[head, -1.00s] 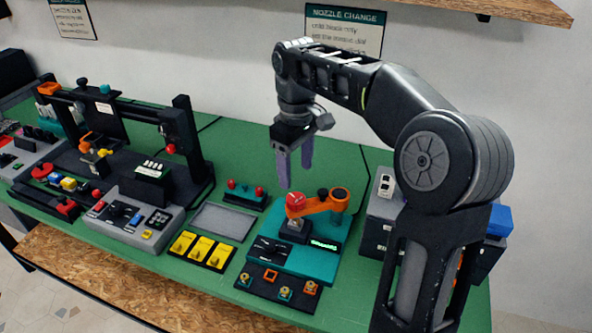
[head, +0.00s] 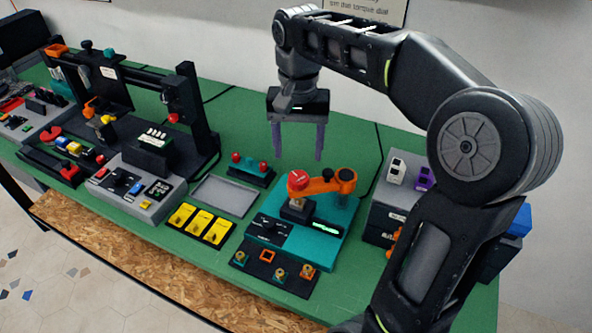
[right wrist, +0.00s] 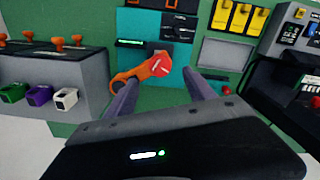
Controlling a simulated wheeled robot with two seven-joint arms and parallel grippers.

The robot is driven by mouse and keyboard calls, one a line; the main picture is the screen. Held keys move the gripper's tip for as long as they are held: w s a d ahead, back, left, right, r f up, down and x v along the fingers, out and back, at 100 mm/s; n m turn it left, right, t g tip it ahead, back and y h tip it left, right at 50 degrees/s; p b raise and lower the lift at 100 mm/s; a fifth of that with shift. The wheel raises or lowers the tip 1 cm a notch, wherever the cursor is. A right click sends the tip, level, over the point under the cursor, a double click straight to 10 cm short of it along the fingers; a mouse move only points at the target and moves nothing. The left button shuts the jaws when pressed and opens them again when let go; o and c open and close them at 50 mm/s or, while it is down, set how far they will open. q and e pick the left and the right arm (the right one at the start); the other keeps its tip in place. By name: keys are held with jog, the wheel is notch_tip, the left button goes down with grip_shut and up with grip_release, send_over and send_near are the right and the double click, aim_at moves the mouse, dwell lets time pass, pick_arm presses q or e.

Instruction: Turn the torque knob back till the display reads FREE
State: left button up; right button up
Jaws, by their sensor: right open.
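The red torque knob (head: 298,180) with a pale line on top sits at the left end of an orange arm (head: 328,183) over a teal unit (head: 322,246). The knob also shows in the right wrist view (right wrist: 160,66). A small display (head: 314,227) on the teal unit has green lit characters, too small to read; it glows in the right wrist view too (right wrist: 130,43). My right gripper (head: 298,157) is open and empty above the knob, fingers pointing down, apart from it. In the right wrist view the knob lies between the finger lines. My left gripper is out of view.
Yellow switches (head: 198,225) and a grey tray (head: 224,196) lie left of the teal unit. A grey box with small coloured blocks (head: 385,209) stands to the right, close to my arm.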

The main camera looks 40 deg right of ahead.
aim_at(298, 177)
notch_tip(298, 177, down, 4)
jog(key=b, duration=0.2)
jog(key=shift+r+b, duration=0.25)
jog(key=shift+b, duration=0.1)
jog(key=shift+f+p, duration=0.4)
jog(key=shift+f, duration=1.8)
jog(key=c, duration=1.4)
